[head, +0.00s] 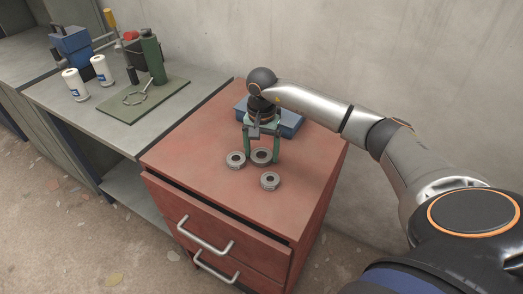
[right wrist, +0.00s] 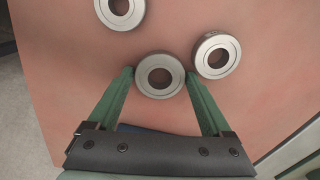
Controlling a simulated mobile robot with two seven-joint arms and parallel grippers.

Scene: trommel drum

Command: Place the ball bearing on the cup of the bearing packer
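Three grey ring-shaped ball bearings lie on the red cabinet top: the middle one (head: 262,156), a left one (head: 236,160) and a front one (head: 270,181). My right gripper (head: 263,160) points down with its green fingers on either side of the middle bearing. In the right wrist view the fingertips (right wrist: 159,77) stand very close to the edges of that bearing (right wrist: 160,76); firm contact is not clear. My left gripper is not in view. I cannot tell for sure which item is the bearing packer; a green cylinder (head: 153,58) stands on a green mat on the grey bench.
A blue box (head: 289,122) lies behind my right gripper on the red cabinet (head: 185,156). Two white bottles (head: 75,84) and a blue device (head: 71,44) stand on the grey bench at left. A dark bucket stands behind the green cylinder. The cabinet's front left is clear.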

